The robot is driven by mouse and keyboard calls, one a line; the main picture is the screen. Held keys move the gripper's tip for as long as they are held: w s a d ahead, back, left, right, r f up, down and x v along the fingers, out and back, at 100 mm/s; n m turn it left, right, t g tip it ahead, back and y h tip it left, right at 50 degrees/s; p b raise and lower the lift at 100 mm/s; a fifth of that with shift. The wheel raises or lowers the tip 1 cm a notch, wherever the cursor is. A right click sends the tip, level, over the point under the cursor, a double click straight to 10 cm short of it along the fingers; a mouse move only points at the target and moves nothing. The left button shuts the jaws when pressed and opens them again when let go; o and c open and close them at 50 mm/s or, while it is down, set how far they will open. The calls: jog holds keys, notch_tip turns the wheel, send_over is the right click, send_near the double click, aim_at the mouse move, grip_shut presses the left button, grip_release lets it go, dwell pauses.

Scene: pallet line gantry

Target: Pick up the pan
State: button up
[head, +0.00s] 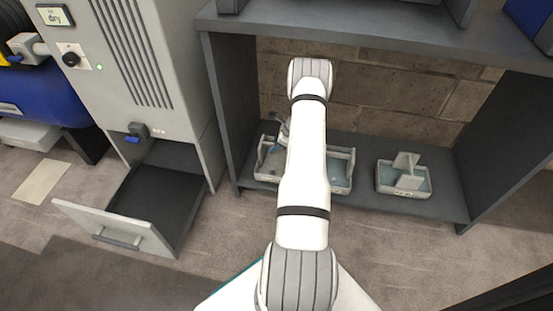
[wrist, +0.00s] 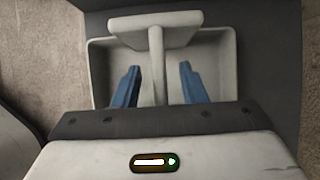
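In the wrist view a pale grey pan (wrist: 226,70) lies below my gripper (wrist: 158,70). It has shallow walls and an upright T-shaped handle (wrist: 156,32) with a flat top plate. My two blue fingers are apart, one on each side of the handle's stem, with gaps on both sides. In the head view pale tray-like walls (head: 341,170) show on the lower shelf, partly behind my arm; I cannot tell whether they belong to one pan or two.
A similar pan (head: 404,188) with an upright handle stands to the right on the same shelf (head: 440,205). Shelf side panels and an upper shelf (head: 390,35) enclose the space. A grey cabinet (head: 150,90) with an open drawer (head: 115,228) stands left.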

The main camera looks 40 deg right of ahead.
jog(key=shift+f, duration=0.25)
dwell(0.3)
grip_shut()
dwell(0.5)
